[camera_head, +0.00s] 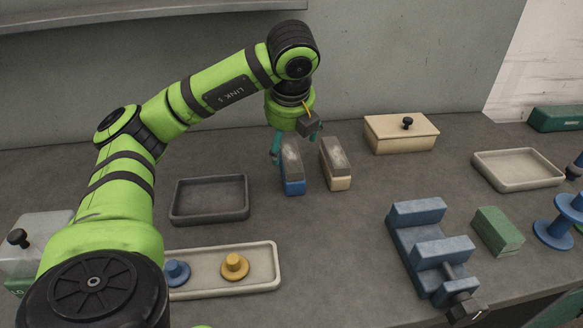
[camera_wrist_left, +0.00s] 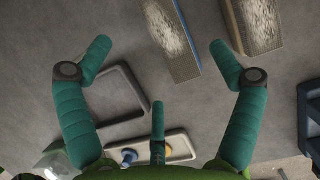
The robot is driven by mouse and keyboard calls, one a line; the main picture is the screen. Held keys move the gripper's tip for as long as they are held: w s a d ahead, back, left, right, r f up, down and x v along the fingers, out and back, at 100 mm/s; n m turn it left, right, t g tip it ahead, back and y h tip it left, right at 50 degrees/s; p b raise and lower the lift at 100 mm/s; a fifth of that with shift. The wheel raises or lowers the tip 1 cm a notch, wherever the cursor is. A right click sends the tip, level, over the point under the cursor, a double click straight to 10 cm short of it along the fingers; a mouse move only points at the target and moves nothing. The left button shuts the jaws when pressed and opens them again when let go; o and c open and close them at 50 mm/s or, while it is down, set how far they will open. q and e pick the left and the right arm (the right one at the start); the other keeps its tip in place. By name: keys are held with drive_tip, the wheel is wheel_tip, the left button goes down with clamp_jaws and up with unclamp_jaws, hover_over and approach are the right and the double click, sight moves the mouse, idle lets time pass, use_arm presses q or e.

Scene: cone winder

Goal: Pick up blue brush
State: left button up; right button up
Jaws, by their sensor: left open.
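The blue brush (camera_head: 293,185) stands on the table in the head view, bristly grey face up, left of a similar cream brush (camera_head: 339,181). My left gripper (camera_head: 294,146) is open above and behind the blue brush, with one teal finger showing at its left; the gripper body hides part of the view there. In the left wrist view my left gripper (camera_wrist_left: 158,62) has its three fingers spread and empty. The left one of two brushes there, the blue brush by its position (camera_wrist_left: 168,30), lies between the two outer fingertips, beyond them. My right gripper is not in view.
A dark tray (camera_head: 174,212) lies left of the brushes; a cream tray (camera_head: 277,268) with blue and yellow pegs is in front. A wooden box (camera_head: 400,137) is behind right. A blue vise (camera_head: 415,245) and green block (camera_head: 497,231) stand front right. Table between brushes and vise is clear.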

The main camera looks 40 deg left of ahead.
sight(287, 157)
use_arm(q)
drive_tip(key=shift+b+x, duration=0.45)
drive_tip(key=shift+x, duration=2.95)
drive_tip(key=shift+w+f, duration=0.1)
drive_tip(key=shift+f, duration=0.25)
drive_tip(key=shift+d, duration=0.1)
drive_tip(key=shift+f, duration=0.3)
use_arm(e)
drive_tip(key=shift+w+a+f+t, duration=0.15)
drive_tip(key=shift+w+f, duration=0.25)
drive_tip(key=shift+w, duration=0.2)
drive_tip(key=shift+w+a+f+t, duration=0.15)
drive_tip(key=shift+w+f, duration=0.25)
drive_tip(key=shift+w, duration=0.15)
use_arm(q)
drive_tip(key=c, duration=1.3)
drive_tip(key=shift+c, duration=0.2)
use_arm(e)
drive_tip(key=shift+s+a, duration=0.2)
